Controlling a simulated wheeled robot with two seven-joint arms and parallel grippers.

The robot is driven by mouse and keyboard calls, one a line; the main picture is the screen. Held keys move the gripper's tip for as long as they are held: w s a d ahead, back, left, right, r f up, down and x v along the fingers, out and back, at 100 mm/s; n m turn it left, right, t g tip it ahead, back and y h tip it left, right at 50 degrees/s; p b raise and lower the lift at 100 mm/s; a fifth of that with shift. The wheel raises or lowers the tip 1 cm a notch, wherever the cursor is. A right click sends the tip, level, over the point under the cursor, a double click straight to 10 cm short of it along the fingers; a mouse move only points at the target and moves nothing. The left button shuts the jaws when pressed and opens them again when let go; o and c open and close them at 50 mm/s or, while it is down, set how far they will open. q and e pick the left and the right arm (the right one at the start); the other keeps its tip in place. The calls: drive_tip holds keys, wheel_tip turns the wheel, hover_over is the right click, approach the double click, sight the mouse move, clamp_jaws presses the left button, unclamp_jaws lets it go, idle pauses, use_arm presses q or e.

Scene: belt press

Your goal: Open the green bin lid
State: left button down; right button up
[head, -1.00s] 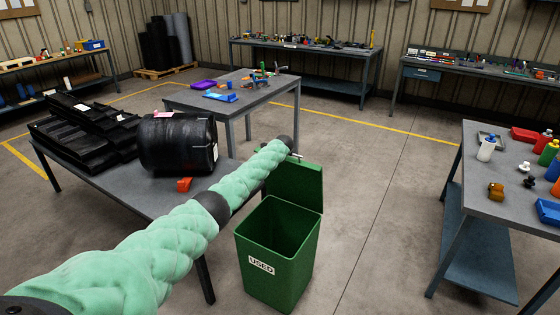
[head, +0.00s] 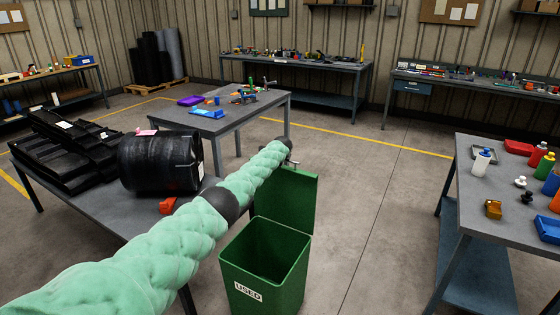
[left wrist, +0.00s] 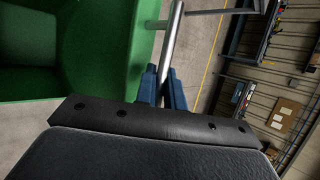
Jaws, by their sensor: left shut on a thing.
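The green bin (head: 280,285), marked "USED", stands on the floor with its top open, and I can see into it. Its green lid (head: 300,200) stands upright at the back edge of the opening. My left arm reaches across from the left, and my left gripper (head: 291,160) is at the lid's upper edge, mostly hidden behind my wrist. In the left wrist view, the blue fingers (left wrist: 164,88) are shut on a metal bar handle (left wrist: 172,40) beside the green lid (left wrist: 105,50). My right gripper is not in view.
Another table (head: 510,215) with bottles and trays is at the right. The floor (head: 375,215) between is clear.

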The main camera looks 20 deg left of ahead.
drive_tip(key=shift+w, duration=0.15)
use_arm(q)
drive_tip(key=c, duration=1.8)
unclamp_jaws()
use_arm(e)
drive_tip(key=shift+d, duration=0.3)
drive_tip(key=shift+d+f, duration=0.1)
use_arm(q)
drive_tip(key=shift+s, duration=0.1)
